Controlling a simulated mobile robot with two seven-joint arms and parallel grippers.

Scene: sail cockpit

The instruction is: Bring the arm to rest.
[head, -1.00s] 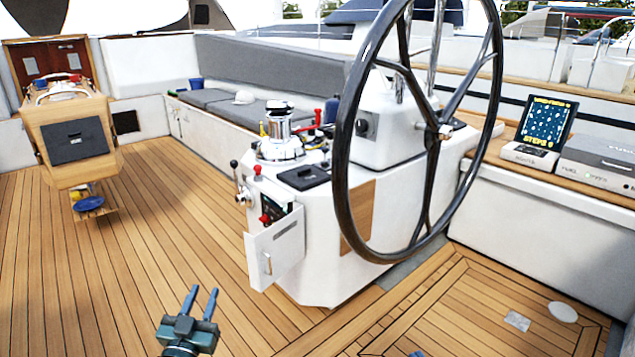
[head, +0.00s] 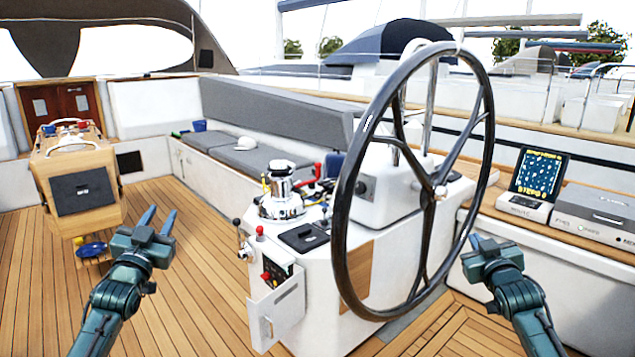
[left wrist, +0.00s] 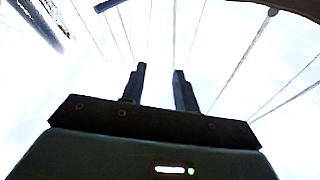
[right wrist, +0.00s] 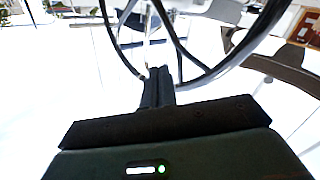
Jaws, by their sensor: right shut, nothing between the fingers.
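My left gripper (head: 158,222) is raised over the teak deck, left of the winch console, with its two fingers apart and pointing up. In the left wrist view its fingers (left wrist: 160,85) stand apart with only bright sky and lines beyond. My right gripper (head: 474,240) is raised to the right of the steering wheel, in front of the white side bench. In the right wrist view its fingers (right wrist: 158,87) are together with nothing between them. Both grippers are empty, and neither visibly touches anything.
The large black steering wheel (head: 346,215) stands between my arms. The console has an open white door (head: 277,313) low on its front. A wooden table (head: 98,160) stands at the left. A display (head: 541,174) and a grey box (head: 597,213) sit on the right bench. The left deck is mostly clear.

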